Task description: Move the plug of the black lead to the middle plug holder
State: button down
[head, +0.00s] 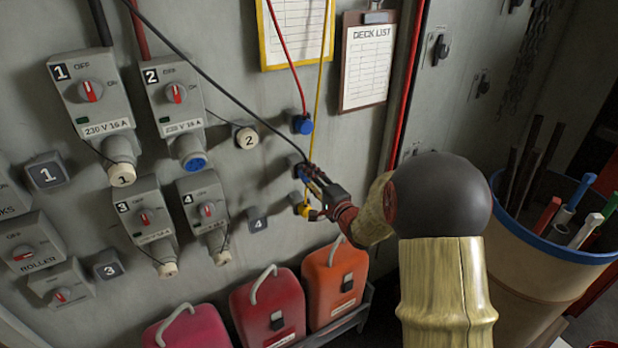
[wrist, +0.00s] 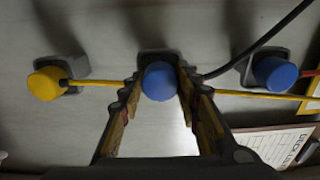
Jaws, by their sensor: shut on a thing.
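The middle plug holder (wrist: 150,60) is a dark block on the wall panel, between two other holders. The plug of the black lead (wrist: 160,82) has a round blue end and sits in front of the middle holder, between my fingers. I cannot tell how deep it is seated. The black lead (wrist: 262,42) runs from behind the plug to the upper right; in the head view, the black lead (head: 215,82) comes down from the top left to my gripper. My gripper (wrist: 158,90) is shut on this plug; in the head view my gripper (head: 312,182) reaches the panel and mostly covers the holder.
A blue plug (head: 302,124) with a red lead is in the holder above. A yellow plug (head: 302,209) is in the holder below, its yellow lead (wrist: 100,83) passing behind my fingers. Switch boxes (head: 181,94) are at left, canisters (head: 335,279) below, a barrel (head: 545,260) at right.

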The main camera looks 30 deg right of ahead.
jog(key=shift+w, duration=0.5)
jog(key=c, duration=1.2)
grip_release()
jog(key=s, duration=1.2)
jog(key=shift+d, duration=0.2)
